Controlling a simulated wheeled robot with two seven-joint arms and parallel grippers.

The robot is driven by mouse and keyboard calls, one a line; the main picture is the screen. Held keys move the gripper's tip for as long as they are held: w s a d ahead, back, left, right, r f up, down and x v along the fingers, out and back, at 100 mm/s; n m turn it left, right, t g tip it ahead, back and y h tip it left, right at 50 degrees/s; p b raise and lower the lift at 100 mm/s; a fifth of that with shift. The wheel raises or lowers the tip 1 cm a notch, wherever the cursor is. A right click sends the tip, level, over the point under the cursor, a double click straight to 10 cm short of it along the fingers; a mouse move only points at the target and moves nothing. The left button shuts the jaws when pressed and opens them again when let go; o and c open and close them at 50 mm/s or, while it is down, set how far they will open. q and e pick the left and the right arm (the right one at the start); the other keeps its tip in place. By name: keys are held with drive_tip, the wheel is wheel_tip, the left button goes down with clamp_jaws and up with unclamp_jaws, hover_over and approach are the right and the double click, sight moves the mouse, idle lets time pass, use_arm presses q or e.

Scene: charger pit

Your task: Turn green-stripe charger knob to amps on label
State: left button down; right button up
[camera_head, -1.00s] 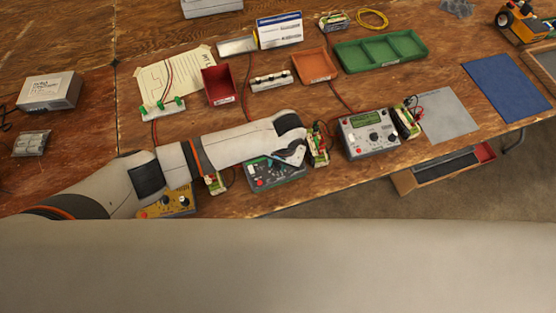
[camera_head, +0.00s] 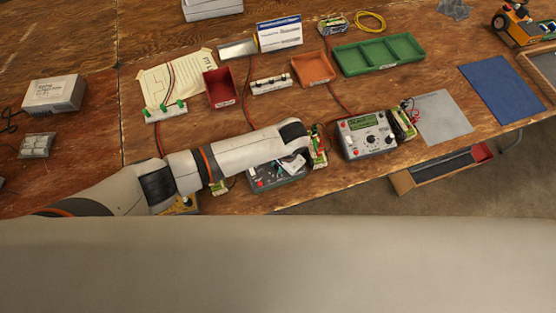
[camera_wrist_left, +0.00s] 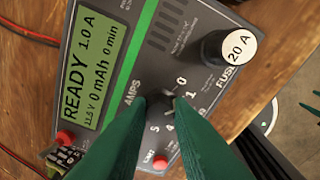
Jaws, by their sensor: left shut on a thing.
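The dark grey charger (camera_head: 262,180) lies partly under my left arm in the head view. In the left wrist view the charger (camera_wrist_left: 152,58) shows a green stripe (camera_wrist_left: 136,45) and a green display (camera_wrist_left: 91,65) reading READY 1.0 A. Its AMPS knob (camera_wrist_left: 162,99) has a scale on which 0, 1, 4 and 5 are readable. My left gripper (camera_wrist_left: 160,108) is shut on the knob, and its green fingers cover much of the knob and dial. In the head view this gripper (camera_head: 291,165) is over the charger. My right gripper is not in view.
A black fuse cap marked 20 A (camera_wrist_left: 228,48) stands near the knob. A light grey charger (camera_head: 367,135) is to the right, with small battery packs (camera_head: 319,148) between. A yellow charger (camera_head: 181,205) is partly hidden at left. Trays (camera_head: 380,52) stand farther back.

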use_arm(q)
drive_tip(key=m+p, duration=0.1)
drive_tip(key=m, duration=0.2)
drive_tip(key=shift+r+m, duration=0.1)
drive_tip(key=shift+m, duration=0.2)
drive_tip(key=shift+m+t+p, duration=0.4)
drive_tip(key=shift+m+p, duration=0.35)
drive_tip(key=shift+m, duration=0.85)
drive_tip(key=c, duration=1.3)
unclamp_jaws()
drive_tip(key=v, duration=1.2)
drive_tip(key=shift+d+b, duration=0.3)
drive_tip(key=shift+s, duration=0.1)
